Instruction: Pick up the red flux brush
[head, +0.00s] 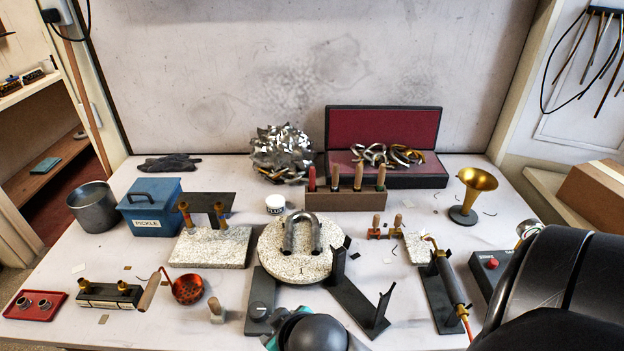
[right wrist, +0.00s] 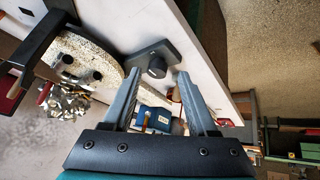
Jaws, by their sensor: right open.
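The red flux brush (head: 312,178) stands upright, handle up, at the left end of a wooden rack (head: 345,201) at the back of the bench. Several wood-handled tools stand beside it; its lower part is hidden in the rack. In the right wrist view a small red shape (right wrist: 45,93) near the metal scraps may be its handle, but I cannot be sure. My right gripper (right wrist: 160,74) is open and empty, with a dark plate with a knob showing beyond its fingertips. In the head view its wrist is at the front edge, well apart from the brush. My left gripper is not in view.
A round speckled block (head: 270,255) with a bent tube (head: 302,232) and a black V-shaped stand (head: 358,300) lie between the front edge and the rack. A red-lined case (head: 385,122) and shiny scraps (head: 280,150) are behind. A white jar (head: 275,203) stands left of the rack.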

